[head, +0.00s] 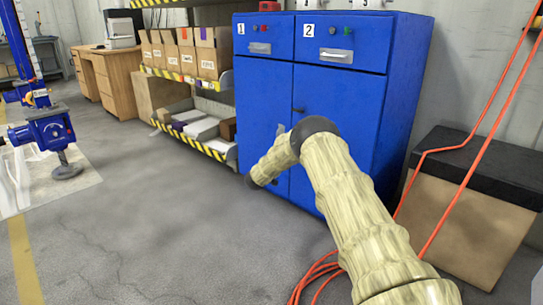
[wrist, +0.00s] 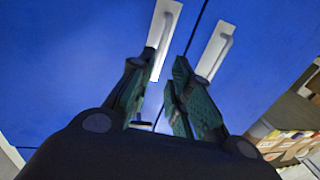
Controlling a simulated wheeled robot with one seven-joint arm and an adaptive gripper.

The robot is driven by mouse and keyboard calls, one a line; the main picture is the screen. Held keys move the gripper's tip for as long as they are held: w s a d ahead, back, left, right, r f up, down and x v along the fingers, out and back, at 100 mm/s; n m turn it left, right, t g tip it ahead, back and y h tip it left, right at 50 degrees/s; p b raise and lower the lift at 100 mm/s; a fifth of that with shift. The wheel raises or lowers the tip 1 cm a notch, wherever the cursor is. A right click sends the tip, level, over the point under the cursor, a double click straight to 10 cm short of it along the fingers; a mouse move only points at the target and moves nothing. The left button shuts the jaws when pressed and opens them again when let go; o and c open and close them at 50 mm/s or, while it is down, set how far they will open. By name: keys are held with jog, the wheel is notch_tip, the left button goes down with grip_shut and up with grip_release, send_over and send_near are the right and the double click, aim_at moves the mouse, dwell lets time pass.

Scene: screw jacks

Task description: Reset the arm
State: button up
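My arm (head: 345,190), in a pale tan cover, reaches up from the lower right, bends at a dark joint and slopes down to the left in front of the blue cabinet (head: 262,95). My gripper is not clearly visible in the head view. In the wrist view, my gripper (wrist: 158,68) shows two dark green fingers with a gap between them, and nothing is held. The blue cabinet front fills much of that view. A pale handle (wrist: 162,35) appears beyond the fingertips, and another handle (wrist: 214,52) is to its right.
A shelf rack (head: 190,85) with boxes stands left of the cabinet. A black-topped box (head: 470,215) stands at right, with orange cables (head: 470,140) in front. Blue screw jacks (head: 48,130) are at far left. The floor at lower left is open.

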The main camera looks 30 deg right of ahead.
jog(key=s+a+f+n+t+y+p, duration=0.15)
jog(key=s+a+f+n+y, duration=0.45)
jog(key=a+f, duration=0.65)
jog(key=s+a+f+n+t+y+p, duration=0.1)
jog(key=s+a+f+n+y+p, duration=0.15)
jog(key=s+a+f, duration=0.9)
jog(key=s+a+f+n+g+y+p, duration=0.1)
jog(key=s+a+g+y, duration=0.1)
jog(key=s+a, duration=0.6)
jog(key=s+a+f+n+g+y+p, duration=0.15)
jog(key=s+a, duration=0.35)
jog(key=s, duration=0.6)
jog(key=s+a+f+n+g+y+p, duration=0.1)
jog(key=s+a+f+g+y+p, duration=0.15)
jog(key=s+a, duration=0.55)
jog(key=s+a+r+g+y+p, duration=0.15)
jog(key=s+r, duration=0.25)
jog(key=s, duration=0.8)
jog(key=s+r+g+y, duration=0.1)
jog(key=s+r+g, duration=0.25)
jog(key=s, duration=0.85)
notch_tip(320, 180, up, 37)
jog(key=t+p, duration=0.1)
jog(key=p, duration=3.6)
jog(key=shift+w+n+h, duration=0.2)
jog(key=shift+n+h, duration=0.1)
